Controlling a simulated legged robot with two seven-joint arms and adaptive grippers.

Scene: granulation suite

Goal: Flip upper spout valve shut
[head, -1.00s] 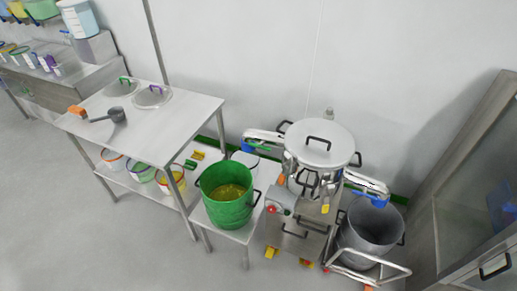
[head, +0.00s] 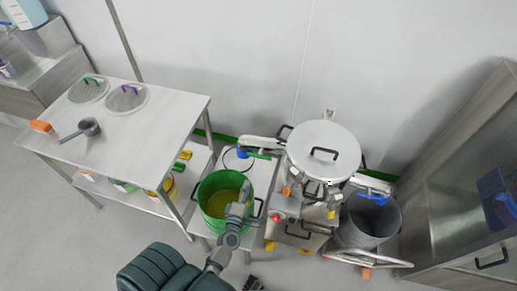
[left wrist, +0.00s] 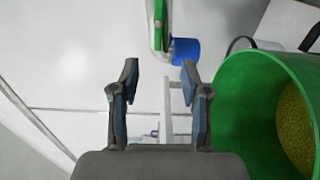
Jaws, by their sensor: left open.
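The steel vessel (head: 322,140) has a spout on each side. The left, higher-looking spout (head: 262,143) has a blue end (head: 243,152) and a green lever (head: 259,156). In the left wrist view the green lever (left wrist: 158,25) and blue end (left wrist: 186,52) are ahead, beyond the fingertips. The right spout (head: 370,184) has a blue part (head: 376,198) above a steel bin. My left gripper (head: 246,186) is over the green bucket; in its wrist view (left wrist: 158,85) it is open, empty and apart from the lever. My right gripper is not in view.
The green bucket (head: 205,190) with yellowish contents stands on a low steel stand, close to my left gripper; it also fills the right of the wrist view (left wrist: 235,110). A steel table (head: 150,130) is at left, the steel bin (head: 355,222) and a cabinet (head: 470,200) at right.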

